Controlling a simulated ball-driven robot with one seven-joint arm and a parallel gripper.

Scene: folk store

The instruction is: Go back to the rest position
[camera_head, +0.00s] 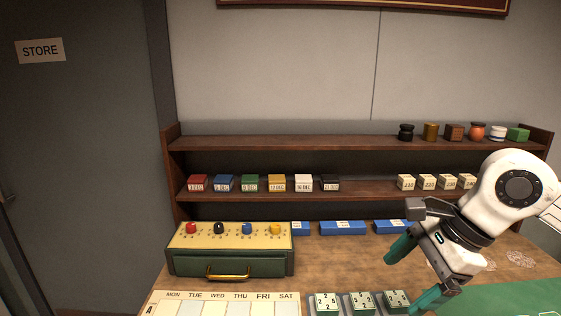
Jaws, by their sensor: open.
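My gripper (413,273) is at the right of the head view, at the end of my white arm. Its two teal fingers are spread apart with nothing between them. It hangs above the right part of the wooden table (335,264), in front of the shelf. The arm hides the right end of the middle shelf.
A wooden shelf (363,189) holds coloured boxes, white numbered blocks and small jars. A green box with coloured knobs (231,250) stands at left. A weekday chart (222,304) and several numbered blocks (361,304) lie at the front. A green mat (515,298) lies at right.

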